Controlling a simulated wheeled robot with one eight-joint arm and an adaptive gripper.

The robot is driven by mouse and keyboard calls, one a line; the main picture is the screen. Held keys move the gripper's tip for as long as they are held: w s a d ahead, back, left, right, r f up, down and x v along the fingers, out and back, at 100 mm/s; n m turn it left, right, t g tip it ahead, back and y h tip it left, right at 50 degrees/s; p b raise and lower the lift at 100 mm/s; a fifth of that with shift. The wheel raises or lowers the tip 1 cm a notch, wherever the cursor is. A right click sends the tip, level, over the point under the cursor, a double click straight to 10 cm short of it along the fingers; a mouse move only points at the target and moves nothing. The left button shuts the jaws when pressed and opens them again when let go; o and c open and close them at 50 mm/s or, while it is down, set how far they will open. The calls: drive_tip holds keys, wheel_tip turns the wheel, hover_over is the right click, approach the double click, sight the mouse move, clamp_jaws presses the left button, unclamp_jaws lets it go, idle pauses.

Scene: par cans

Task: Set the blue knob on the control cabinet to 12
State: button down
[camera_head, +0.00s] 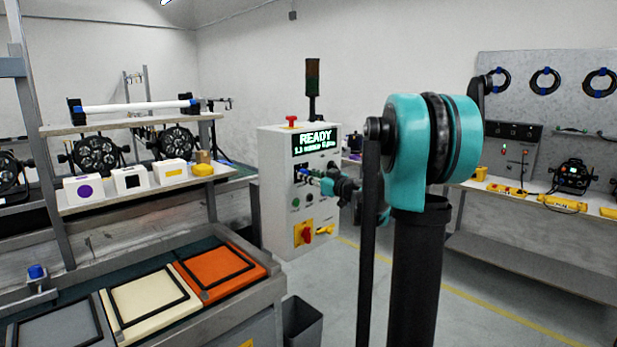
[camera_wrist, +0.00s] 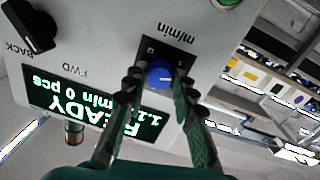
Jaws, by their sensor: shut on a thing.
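The control cabinet (camera_head: 275,200) is a pale box in the middle of the head view, with a lit display (camera_head: 316,141) reading READY. The wrist view shows the cabinet face (camera_wrist: 95,35) upside down. The blue knob (camera_wrist: 159,73) sits on a dark square plate marked m/min, with a white pointer line on it. My gripper (camera_wrist: 157,80) is shut on the blue knob, one finger on each side. In the head view my gripper (camera_head: 318,181) reaches the panel below the display.
A black selector (camera_wrist: 30,27) marked FWD and BACK is beside the knob. A red and yellow switch (camera_head: 304,233) is low on the cabinet. A bench with an orange tray (camera_head: 222,272) stands left; a dark bin (camera_head: 303,322) is on the floor.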

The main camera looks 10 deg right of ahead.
drive_tip(key=shift+m, duration=0.4)
drive_tip(key=n+y, duration=0.1)
drive_tip(key=n, duration=2.3)
drive_tip(key=shift+d+f+n, duration=0.1)
drive_tip(key=shift+n, duration=0.3)
idle(1.9)
idle(0.3)
drive_tip(key=c, duration=1.2)
unclamp_jaws()
